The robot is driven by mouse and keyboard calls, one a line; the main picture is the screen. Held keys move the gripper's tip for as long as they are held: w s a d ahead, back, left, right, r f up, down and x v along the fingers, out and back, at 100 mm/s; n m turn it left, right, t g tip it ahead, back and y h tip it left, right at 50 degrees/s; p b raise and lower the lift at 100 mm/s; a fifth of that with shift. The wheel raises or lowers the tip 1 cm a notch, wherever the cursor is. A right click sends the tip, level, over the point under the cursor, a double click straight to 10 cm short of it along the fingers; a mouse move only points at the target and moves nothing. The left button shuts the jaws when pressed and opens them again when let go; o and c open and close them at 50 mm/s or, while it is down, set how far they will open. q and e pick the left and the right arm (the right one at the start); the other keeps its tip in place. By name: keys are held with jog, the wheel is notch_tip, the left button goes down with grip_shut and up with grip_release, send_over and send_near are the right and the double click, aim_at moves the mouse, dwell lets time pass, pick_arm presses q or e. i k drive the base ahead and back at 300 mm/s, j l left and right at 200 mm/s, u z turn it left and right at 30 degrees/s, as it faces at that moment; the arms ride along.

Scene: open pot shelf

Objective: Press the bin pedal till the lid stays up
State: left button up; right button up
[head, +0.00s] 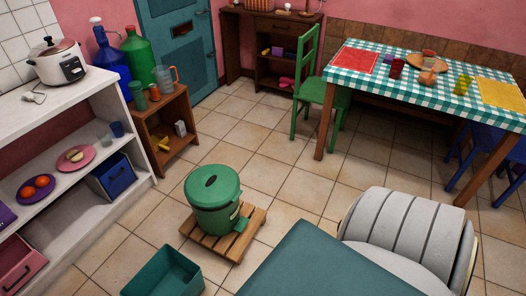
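A round green bin (214,214) stands upright on a slatted wooden pallet (251,237) on the tiled floor. Its green lid (212,179) has a dark oval on top and lies flat, closed over the bin. A small green pedal (239,225) juts from the bin's lower right side, over the pallet. Neither my left nor my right gripper is in view. Nothing touches the bin or the pedal.
A teal open box (162,272) sits on the floor in front of the bin. A white shelf (121,78) stands at left, a wooden shelf (164,112) behind. A green chair (304,83) and checkered table (391,84) stand back right.

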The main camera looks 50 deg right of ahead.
aim_at(240, 225)
jog(key=z, duration=1.35)
